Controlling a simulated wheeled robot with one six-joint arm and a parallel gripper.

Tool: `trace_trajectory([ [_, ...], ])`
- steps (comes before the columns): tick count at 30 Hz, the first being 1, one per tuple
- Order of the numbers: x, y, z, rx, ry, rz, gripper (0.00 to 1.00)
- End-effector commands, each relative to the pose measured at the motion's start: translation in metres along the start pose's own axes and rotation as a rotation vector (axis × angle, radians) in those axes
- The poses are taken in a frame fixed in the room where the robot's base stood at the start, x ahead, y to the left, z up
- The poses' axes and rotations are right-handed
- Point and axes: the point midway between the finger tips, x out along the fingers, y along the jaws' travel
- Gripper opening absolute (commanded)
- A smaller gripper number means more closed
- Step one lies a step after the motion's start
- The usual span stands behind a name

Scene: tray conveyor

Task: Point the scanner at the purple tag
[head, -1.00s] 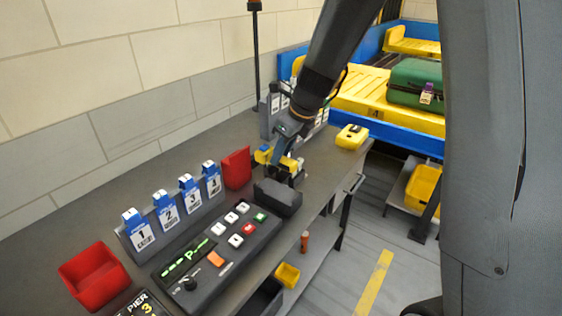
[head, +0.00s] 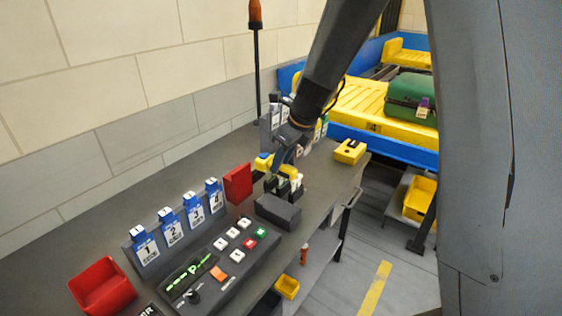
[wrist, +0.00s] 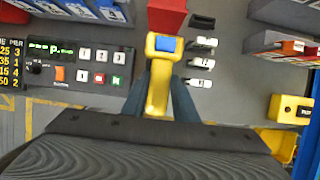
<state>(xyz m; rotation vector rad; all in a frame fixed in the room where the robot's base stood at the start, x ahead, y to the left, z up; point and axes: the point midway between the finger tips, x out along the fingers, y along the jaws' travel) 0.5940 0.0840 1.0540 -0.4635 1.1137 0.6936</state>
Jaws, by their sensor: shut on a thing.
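The yellow scanner (wrist: 157,85) with a blue patch on its head is between the two fingers of my gripper (wrist: 158,108) in the wrist view. My gripper is shut on it. In the head view my gripper (head: 283,153) is over the grey counter, and parts of the yellow scanner (head: 263,163) show beside it. The purple tag (head: 424,102) hangs on the green suitcase (head: 408,90), which lies on the yellow conveyor at the upper right, well away from the scanner. The scanner's far end is partly hidden in the head view.
A control panel (head: 220,255) with buttons, numbered tag holders (head: 170,229), red bins (head: 103,287) and a dark block (head: 278,211) stand on the counter. A yellow box (head: 350,151) sits near the counter's right edge. A blue rail (head: 380,146) edges the conveyor.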

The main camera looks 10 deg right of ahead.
Motion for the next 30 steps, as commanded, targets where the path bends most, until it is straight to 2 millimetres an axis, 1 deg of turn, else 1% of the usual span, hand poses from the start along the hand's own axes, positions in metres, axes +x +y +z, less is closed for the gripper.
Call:
trace_trajectory([
  [1, -0.006, 0.0, 0.002, 0.0, -0.001, -0.001, 0.0],
  [15, -0.032, 0.0, 0.013, 0.0, 0.0, 0.0, 0.0],
  [30, -0.033, -0.001, 0.013, 0.002, -0.001, -0.001, 0.0],
])
